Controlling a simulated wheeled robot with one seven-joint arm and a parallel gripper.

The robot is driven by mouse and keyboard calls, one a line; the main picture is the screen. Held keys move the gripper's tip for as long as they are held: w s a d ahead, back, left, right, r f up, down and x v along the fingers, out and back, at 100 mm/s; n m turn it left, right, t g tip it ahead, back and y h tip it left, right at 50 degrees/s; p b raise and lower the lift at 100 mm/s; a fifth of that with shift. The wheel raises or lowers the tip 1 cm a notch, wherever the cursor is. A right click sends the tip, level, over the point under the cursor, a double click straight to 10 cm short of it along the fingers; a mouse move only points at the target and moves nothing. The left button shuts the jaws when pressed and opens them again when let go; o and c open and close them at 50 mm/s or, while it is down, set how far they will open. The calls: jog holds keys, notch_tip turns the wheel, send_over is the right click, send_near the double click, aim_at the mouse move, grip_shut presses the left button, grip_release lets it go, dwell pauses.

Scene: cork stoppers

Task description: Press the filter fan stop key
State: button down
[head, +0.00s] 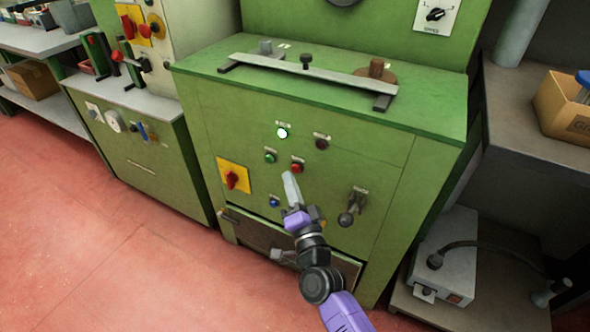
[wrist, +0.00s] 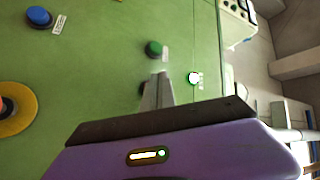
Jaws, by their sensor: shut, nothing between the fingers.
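The green machine cabinet (head: 340,150) carries several keys on its front; their small labels are too small to read, so I cannot tell which belongs to the filter fan. A red key (head: 297,168) sits right of a green key (head: 270,156). A blue key (head: 273,202) is lower. My gripper (head: 289,176) is shut and empty, its tips just below and left of the red key; contact cannot be told. In the wrist view, my gripper (wrist: 162,77) points at the panel just below the green key (wrist: 153,47). The blue key (wrist: 38,16) is at upper left. The red key seems hidden there.
A lit white lamp (head: 282,132) and a dark round fitting (head: 321,143) are above the keys. A red rotary switch on a yellow plate (head: 234,176) is left, a ball-ended lever (head: 350,211) right. In the wrist view, a yellow disc (wrist: 14,112) is at the left edge.

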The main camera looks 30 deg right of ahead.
jog(key=shift+d, duration=0.1)
dwell(0.7)
jog(key=shift+w+d, duration=0.25)
jog(key=shift+w+d+b, duration=0.25)
jog(key=shift+d+b, duration=0.15)
jog(key=shift+b, duration=0.05)
dwell(1.0)
jog(key=shift+a, duration=0.1)
jog(key=shift+s+a+p, duration=0.5)
jog(key=shift+a+p, duration=0.1)
jog(key=shift+s+a+p, duration=0.75)
jog(key=shift+a+p, duration=0.05)
jog(key=shift+a, duration=0.25)
jog(key=shift+s+a+p, duration=0.75)
jog(key=shift+a, duration=0.25)
